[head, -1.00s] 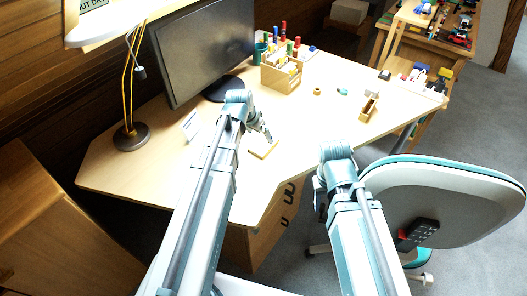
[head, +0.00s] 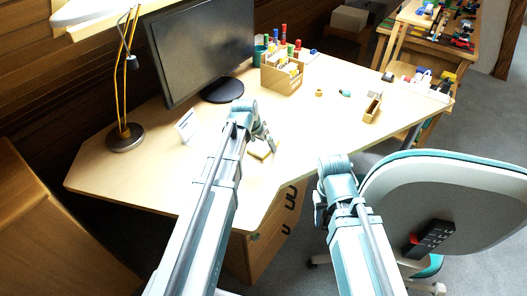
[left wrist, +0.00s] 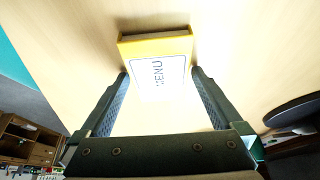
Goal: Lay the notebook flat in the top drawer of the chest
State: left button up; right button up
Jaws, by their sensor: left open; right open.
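The notebook (head: 259,153) lies on the desk by my left gripper (head: 268,140), which partly covers it.
The desk (head: 130,175) holds a monitor (head: 205,50), a lamp (head: 126,137), a small white stand card (head: 187,126) and a wooden organizer (head: 282,76). An office chair (head: 440,200) stands close on the right. Floor shows between the chest and chair.

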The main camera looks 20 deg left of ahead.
pick_arm(q)
jog(key=c, duration=1.3)
jog(key=shift+r, duration=0.1)
jog(key=shift+r, duration=0.1)
pick_arm(e)
jog(key=shift+r, duration=0.15)
